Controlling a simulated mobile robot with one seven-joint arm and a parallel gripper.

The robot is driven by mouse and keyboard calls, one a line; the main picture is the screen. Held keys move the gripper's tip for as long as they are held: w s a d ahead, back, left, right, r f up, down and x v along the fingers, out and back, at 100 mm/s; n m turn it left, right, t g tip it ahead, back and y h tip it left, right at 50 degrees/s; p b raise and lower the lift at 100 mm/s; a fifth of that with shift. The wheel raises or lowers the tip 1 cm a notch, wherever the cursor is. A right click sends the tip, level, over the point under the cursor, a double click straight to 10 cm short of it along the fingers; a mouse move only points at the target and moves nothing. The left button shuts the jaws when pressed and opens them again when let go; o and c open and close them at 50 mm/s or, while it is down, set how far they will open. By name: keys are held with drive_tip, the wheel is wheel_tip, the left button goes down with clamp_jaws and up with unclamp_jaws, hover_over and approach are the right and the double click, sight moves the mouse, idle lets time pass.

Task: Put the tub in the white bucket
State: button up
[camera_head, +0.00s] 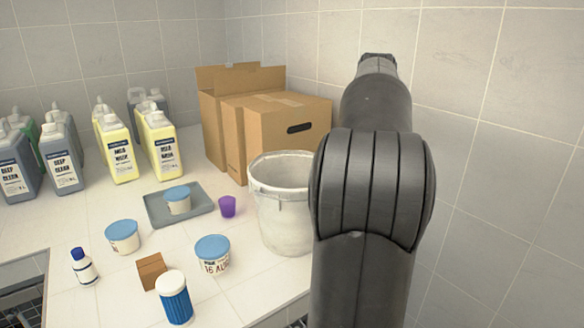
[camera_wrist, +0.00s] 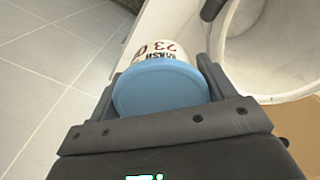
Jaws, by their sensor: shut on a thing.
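The lid faces the wrist camera. The white bucket (camera_head: 283,222) stands on the table right of centre in the head view, its open top visible and its right side partly hidden by my arm. In the wrist view the bucket (camera_wrist: 250,60) is just right of the held tub, and the tub appears outside its rim. In the head view my gripper and the held tub are hidden behind my arm.
Similar blue-lidded tubs stand on the table (camera_head: 123,237) (camera_head: 212,254) and on a grey tray (camera_head: 158,212). A purple cup (camera_head: 227,207), blue-ribbed container (camera_head: 174,297), small brown box (camera_head: 151,271) and white bottle (camera_head: 83,267) stand nearby. Cardboard boxes (camera_head: 262,142) and several jugs (camera_head: 158,146) line the back.

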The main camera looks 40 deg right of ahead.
drive_tip(key=w+a+r+n, duration=0.2)
drive_tip(key=w+r, duration=0.1)
drive_tip(key=w+a+r+n, duration=0.1)
drive_tip(key=w, duration=0.1)
drive_tip(key=shift+w+a+r+n, duration=0.15)
drive_tip(key=shift+a+r+n, duration=0.1)
drive_tip(key=shift+r+n, duration=0.15)
drive_tip(key=w+a+f+n, duration=0.4)
drive_tip(key=w+a+f, duration=0.4)
drive_tip(key=w+f, duration=0.15)
drive_tip(key=shift+m, duration=0.7)
drive_tip(key=f, duration=0.3)
drive_tip(key=a+f, duration=0.1)
drive_tip(key=f, duration=0.7)
drive_tip(key=shift+w+a, duration=0.1)
drive_tip(key=shift+a, duration=0.1)
drive_tip(key=shift+f, duration=2.25)
drive_tip(key=shift+f, duration=0.1)
drive_tip(key=o, duration=0.8)
drive_tip(key=shift+o, duration=0.2)
